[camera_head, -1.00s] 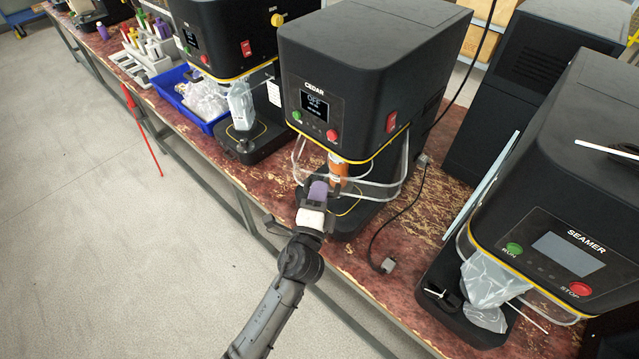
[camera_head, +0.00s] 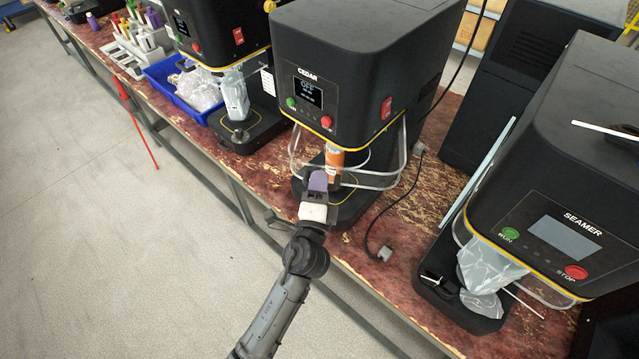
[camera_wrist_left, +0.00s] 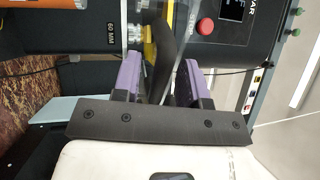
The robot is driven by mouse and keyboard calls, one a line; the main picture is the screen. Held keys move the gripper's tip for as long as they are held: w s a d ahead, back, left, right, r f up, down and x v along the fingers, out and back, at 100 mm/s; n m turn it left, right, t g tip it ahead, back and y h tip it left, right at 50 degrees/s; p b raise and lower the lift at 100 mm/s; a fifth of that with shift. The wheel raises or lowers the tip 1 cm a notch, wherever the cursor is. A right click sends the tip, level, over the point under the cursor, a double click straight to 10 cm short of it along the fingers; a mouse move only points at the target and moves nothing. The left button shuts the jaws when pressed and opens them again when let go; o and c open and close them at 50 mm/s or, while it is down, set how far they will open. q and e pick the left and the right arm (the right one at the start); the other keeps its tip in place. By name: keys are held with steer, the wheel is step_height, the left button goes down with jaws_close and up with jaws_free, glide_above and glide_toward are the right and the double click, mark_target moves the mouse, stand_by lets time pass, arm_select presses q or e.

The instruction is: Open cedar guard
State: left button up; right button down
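The CEDAR machine (camera_head: 350,75) is a black seamer with a yellow-edged head; its screen reads OFF. Its clear guard (camera_head: 384,180) is a transparent curved band below the head, around the front of an orange can (camera_head: 334,160). My left gripper (camera_head: 318,181) is at the front of the guard, close to the can. In the left wrist view its two purple fingers (camera_wrist_left: 160,80) stand apart, with a dark strip and clear plastic showing at the gap; contact cannot be made out. The orange can (camera_wrist_left: 27,7) is at the top left there. My right gripper is not in view.
The SEAMER machine (camera_head: 560,190) stands to the right, holding a grey bag. Another black machine (camera_head: 215,35) and a blue bin (camera_head: 180,90) of clear bags stand left. A cable with a grey plug (camera_head: 384,253) lies on the worn red bench. Open floor is at left.

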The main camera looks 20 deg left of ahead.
arm_select(q)
steer(key=b+v, duration=0.2)
steer(key=v, duration=1.1)
steer(key=shift+s, duration=0.4)
steer(key=shift+d+f, duration=0.1)
